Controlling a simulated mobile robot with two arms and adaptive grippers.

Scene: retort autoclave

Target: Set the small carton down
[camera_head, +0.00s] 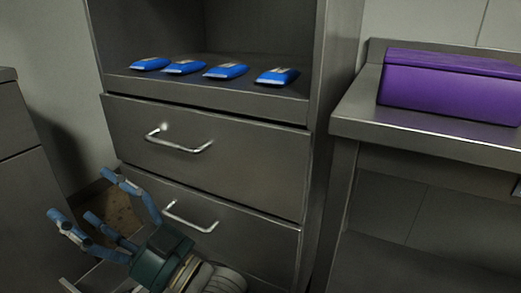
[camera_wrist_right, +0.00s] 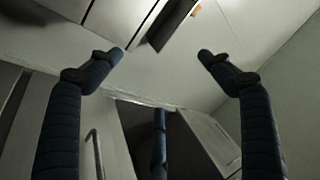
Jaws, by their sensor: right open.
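My right gripper (camera_head: 82,196) is at the lower left of the head view, in front of the cabinet's lower drawers. Its blue fingers are spread apart with nothing between them. In the right wrist view the fingers (camera_wrist_right: 164,52) are also wide apart and empty, with pale surfaces beyond. I cannot pick out a small carton for certain in either view. A brown patch (camera_head: 122,211) shows behind the fingers; I cannot tell whether it is floor or an object. My left gripper is not in view.
Several blue packets (camera_head: 226,71) lie in a row on the metal cabinet's open shelf (camera_head: 130,77). Below are an upper drawer (camera_head: 240,165) and a lower drawer (camera_head: 255,235) with bar handles. A purple box (camera_head: 450,88) sits on the metal table (camera_head: 400,122) at right.

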